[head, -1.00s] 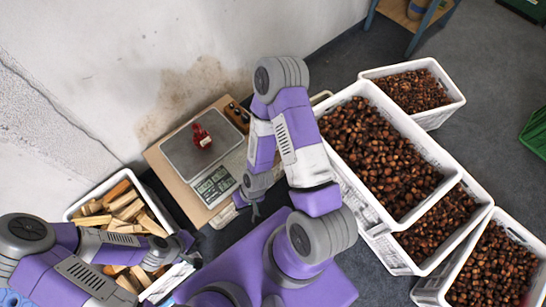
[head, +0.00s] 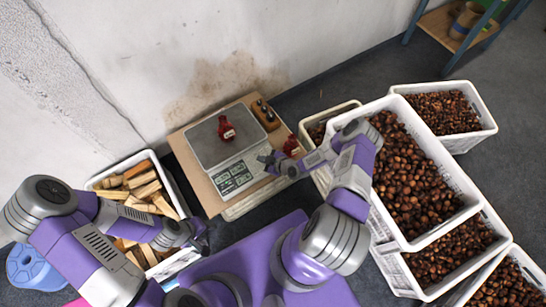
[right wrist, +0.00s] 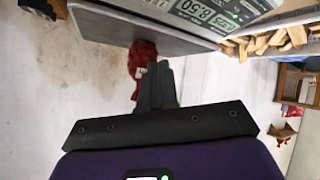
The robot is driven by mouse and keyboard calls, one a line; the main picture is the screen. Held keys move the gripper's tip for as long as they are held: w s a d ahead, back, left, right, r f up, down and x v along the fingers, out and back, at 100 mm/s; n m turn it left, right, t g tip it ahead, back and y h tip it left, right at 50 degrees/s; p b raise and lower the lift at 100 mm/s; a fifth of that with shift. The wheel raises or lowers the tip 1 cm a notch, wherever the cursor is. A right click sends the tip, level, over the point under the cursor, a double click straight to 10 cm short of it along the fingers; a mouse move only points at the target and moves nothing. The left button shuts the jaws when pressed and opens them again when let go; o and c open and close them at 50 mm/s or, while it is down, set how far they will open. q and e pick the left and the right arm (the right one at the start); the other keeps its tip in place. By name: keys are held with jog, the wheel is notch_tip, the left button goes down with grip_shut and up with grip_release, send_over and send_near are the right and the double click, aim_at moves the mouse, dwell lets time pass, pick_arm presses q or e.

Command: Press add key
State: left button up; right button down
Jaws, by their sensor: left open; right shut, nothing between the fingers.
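The scale (head: 212,150) sits on a board, with a metal pan and a lit green-grey display (head: 234,180) at its front. Its display also shows at the top of the right wrist view (right wrist: 212,14). A small red bag (head: 226,128) stands on the pan. My right gripper (head: 265,159) is shut and empty at the scale's right side, near the display end. I cannot make out the add key or tell whether the fingers touch the scale. In the right wrist view, the shut fingers (right wrist: 157,85) overlap a red object (right wrist: 141,58). My left gripper (head: 204,240) is open, low beside the wood crate.
Another red object (head: 292,146) is just right of the scale, beside my right arm. Dark brown bottle-like items (head: 265,112) stand behind it. White crates of chestnuts (head: 398,238) fill the right; a crate of wood pieces (head: 98,184) is left.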

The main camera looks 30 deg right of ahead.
jog(key=d+f+n+t+h, duration=0.2)
jog(key=d+n, duration=0.1)
jog(key=d, duration=0.5)
jog(key=shift+f, duration=0.4)
jog(key=shift+d+f, duration=0.1)
jog(key=f+b, duration=0.2)
jog(key=w+f+b, duration=0.1)
jog(key=f+b, duration=0.1)
jog(key=w+f+b, duration=0.1)
jog(key=f+b, duration=0.2)
jog(key=shift+w, duration=0.15)
jog(key=shift+w+f+b, duration=0.3)
jog(key=shift+f+b, duration=0.3)
jog(key=shift+b, duration=0.05)
dwell(0.9)
jog(key=shift+w+f+b, duration=0.1)
jog(key=shift+f+b, duration=0.25)
jog(key=shift+b, duration=0.1)
